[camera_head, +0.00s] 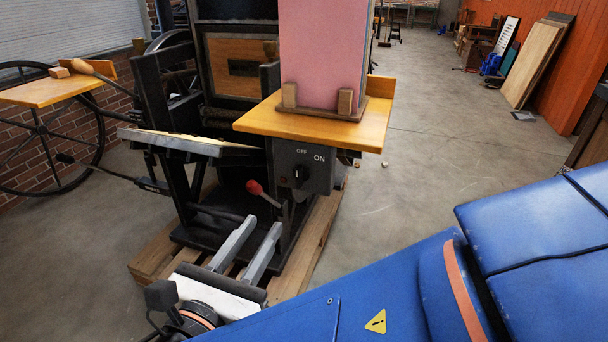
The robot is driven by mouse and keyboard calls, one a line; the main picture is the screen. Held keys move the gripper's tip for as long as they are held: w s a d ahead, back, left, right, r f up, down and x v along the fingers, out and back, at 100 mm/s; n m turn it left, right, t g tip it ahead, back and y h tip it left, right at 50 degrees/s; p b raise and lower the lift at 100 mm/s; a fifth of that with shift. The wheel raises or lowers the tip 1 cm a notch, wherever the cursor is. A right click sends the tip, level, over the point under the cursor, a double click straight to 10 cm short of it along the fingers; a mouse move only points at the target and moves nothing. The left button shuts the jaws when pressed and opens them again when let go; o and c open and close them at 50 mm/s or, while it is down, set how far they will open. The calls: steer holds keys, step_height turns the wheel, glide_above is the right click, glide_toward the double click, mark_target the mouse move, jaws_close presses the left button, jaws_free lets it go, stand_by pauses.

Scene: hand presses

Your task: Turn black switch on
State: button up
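The black switch (300,174) is a small knob on a dark grey box (318,172) under the press's wooden shelf. White OFF and ON labels stand above it, OFF to the upper left and ON to the right. The knob looks roughly upright, and I cannot tell exactly where it points. My gripper (254,236) is open and empty, with two grey parallel fingers pointing up towards the box. It is below and left of the switch in the picture and apart from it.
A red-knobbed lever (254,187) stands between my fingers and the switch box, to its lower left. The wooden shelf (340,124) juts out above the switch and holds a pink stack (322,45). A wooden pallet (312,240) lies under the press. Open concrete floor (430,140) is to the right.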

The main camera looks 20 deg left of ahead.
mark_target(297, 175)
steer(key=w, duration=1)
steer(key=w+d, duration=0.1)
steer(key=w, duration=0.4)
steer(key=shift+w+d, duration=0.1)
steer(key=shift+w, duration=0.3)
steer(key=shift+c, duration=0.3)
jaws_close()
